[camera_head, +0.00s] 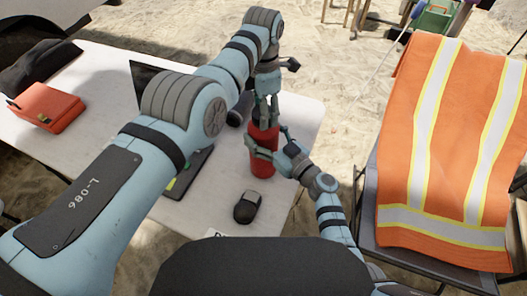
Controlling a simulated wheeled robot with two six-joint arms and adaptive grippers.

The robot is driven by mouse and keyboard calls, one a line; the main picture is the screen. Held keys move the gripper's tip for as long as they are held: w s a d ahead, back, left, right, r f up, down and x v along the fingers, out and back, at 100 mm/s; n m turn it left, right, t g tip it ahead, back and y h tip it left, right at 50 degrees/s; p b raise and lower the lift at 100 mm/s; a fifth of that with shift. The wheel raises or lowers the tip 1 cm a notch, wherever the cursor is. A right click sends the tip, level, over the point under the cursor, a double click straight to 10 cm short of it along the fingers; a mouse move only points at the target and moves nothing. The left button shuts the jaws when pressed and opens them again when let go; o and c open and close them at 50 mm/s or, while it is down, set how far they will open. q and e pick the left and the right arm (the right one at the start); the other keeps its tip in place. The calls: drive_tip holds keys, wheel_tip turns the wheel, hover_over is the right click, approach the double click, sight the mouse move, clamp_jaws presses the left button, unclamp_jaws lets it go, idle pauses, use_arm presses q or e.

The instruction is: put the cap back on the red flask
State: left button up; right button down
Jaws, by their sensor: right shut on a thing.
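The red flask (262,164) stands upright on the white table, near its right side. My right gripper (266,146) comes in from the lower right and is shut on the flask around its upper body. My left gripper (265,120) points down from above, with its fingertips right at the flask's top. I cannot tell whether its fingers are shut, or whether they hold the cap. The cap cannot be made out; the fingers cover the flask's mouth.
A black computer mouse (247,207) lies on the white table (222,192) in front of the flask. A red case (47,107) lies at the far left. An orange reflective vest (440,140) drapes over a chair at the right. Sandy ground surrounds the table.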

use_arm(q)
drive_tip(key=c, duration=0.6)
drive_tip(key=m, duration=0.8)
drive_tip(key=shift+m, duration=0.4)
drive_tip(key=m, duration=0.4)
drive_tip(key=shift+m, duration=0.3)
drive_tip(key=m, duration=0.4)
drive_tip(key=shift+m, duration=0.3)
drive_tip(key=m, duration=0.5)
drive_tip(key=shift+f, duration=0.1)
drive_tip(key=m, duration=0.4)
drive_tip(key=shift+m, duration=0.3)
drive_tip(key=m, duration=0.4)
drive_tip(key=shift+m, duration=0.3)
drive_tip(key=m, duration=0.9)
drive_tip(key=shift+m, duration=0.4)
drive_tip(key=m, duration=1.1)
drive_tip(key=shift+m, duration=0.4)
drive_tip(key=o, duration=1.4)
drive_tip(key=shift+c, duration=0.2)
